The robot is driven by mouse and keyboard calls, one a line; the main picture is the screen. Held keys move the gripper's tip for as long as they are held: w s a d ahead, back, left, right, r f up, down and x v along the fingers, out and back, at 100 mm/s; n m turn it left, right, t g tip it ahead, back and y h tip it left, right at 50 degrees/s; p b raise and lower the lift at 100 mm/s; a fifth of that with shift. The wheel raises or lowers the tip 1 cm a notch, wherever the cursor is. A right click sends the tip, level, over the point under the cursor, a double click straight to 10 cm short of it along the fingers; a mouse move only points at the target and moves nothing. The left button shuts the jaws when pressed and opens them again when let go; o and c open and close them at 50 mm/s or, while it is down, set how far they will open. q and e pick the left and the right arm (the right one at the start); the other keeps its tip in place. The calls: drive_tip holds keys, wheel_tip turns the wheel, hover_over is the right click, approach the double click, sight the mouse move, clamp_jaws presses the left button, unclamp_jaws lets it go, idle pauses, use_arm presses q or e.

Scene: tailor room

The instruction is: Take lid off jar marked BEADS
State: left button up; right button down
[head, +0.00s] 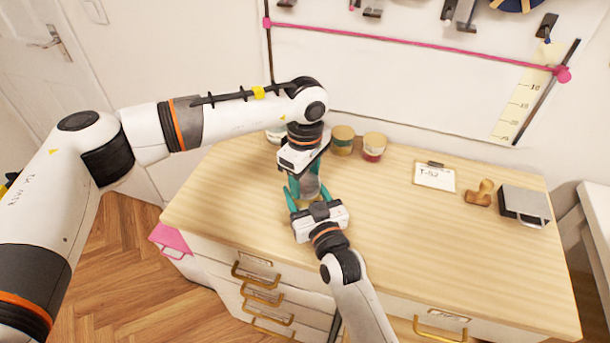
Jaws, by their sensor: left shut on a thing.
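A jar (310,190) stands near the middle of the dresser top, mostly hidden between my two grippers. Only a greyish part of it shows, and its marking cannot be read. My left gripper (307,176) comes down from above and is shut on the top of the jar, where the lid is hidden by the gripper. My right gripper (307,196) reaches in from the front, low, with its teal fingers on either side of the jar. I cannot tell whether those fingers press on it.
Two jars with tan lids, one (342,139) beside the other (374,147), stand behind, and another (275,134) is partly hidden. A clipboard (434,177), a wooden stamp (480,194) and a grey box (525,206) lie to the right. The wooden top (420,250) is clear in front.

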use_arm(q)
drive_tip(key=n, duration=2.1)
drive_tip(key=shift+r+n, duration=0.1)
drive_tip(key=shift+n, duration=0.3)
drive_tip(key=n, duration=0.4)
drive_tip(key=shift+n, duration=0.3)
drive_tip(key=n, duration=0.4)
drive_tip(key=shift+n, duration=0.3)
drive_tip(key=n, duration=0.4)
drive_tip(key=shift+r, duration=0.2)
